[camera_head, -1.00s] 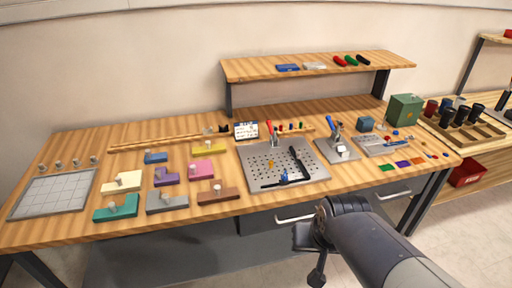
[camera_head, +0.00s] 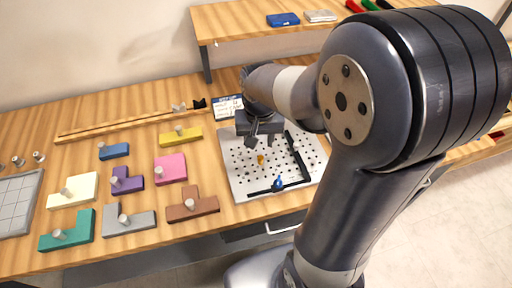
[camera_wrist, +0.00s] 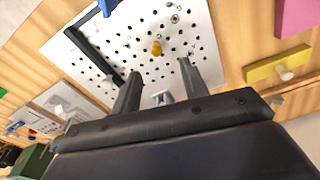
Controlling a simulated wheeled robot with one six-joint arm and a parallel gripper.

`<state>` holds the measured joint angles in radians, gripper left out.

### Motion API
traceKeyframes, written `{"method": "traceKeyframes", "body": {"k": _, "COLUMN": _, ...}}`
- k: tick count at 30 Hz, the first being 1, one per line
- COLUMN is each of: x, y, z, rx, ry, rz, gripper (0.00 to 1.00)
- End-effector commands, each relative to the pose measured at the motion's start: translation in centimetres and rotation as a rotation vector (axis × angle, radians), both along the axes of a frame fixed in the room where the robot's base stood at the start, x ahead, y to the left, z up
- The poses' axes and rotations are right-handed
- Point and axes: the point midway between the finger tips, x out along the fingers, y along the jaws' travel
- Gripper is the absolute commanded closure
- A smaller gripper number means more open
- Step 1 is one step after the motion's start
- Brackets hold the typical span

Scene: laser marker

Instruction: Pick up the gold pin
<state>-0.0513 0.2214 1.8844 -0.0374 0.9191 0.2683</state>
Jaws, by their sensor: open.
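The gold pin (camera_head: 261,160) stands on the perforated metal plate (camera_head: 240,180), near its middle. In the wrist view the gold pin (camera_wrist: 156,48) shows ahead of my fingertips, between their lines and apart from both. My gripper (camera_head: 262,140) is above the plate, behind the pin in the head view. In the wrist view my gripper (camera_wrist: 160,72) is open, with its two dark fingers spread and nothing held between them. A small grey piece (camera_wrist: 162,97) shows between the fingers; I cannot tell what it is.
Black bars (camera_head: 298,158) and a blue clamp (camera_head: 278,182) are fixed on the plate. Coloured blocks with knobs, including a pink block (camera_head: 171,168) and a brown block (camera_head: 192,206), lie left of it. A small sign (camera_head: 227,106) stands behind the plate. My arm hides the table's right side.

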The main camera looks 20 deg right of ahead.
Motion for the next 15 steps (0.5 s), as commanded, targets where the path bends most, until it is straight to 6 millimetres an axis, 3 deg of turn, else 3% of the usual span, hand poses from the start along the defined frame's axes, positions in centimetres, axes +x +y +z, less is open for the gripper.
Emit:
{"method": "traceKeyframes", "body": {"k": 6, "x": 0.3, "y": -0.1, "z": -3.4, "rx": 0.0, "ry": 0.005, "rz": 0.0, "gripper": 0.58}}
{"method": "traceKeyframes", "body": {"k": 15, "x": 0.7, "y": -0.3, "z": -5.4, "rx": 0.001, "ry": 0.002, "rz": -0.001, "gripper": 0.58}}
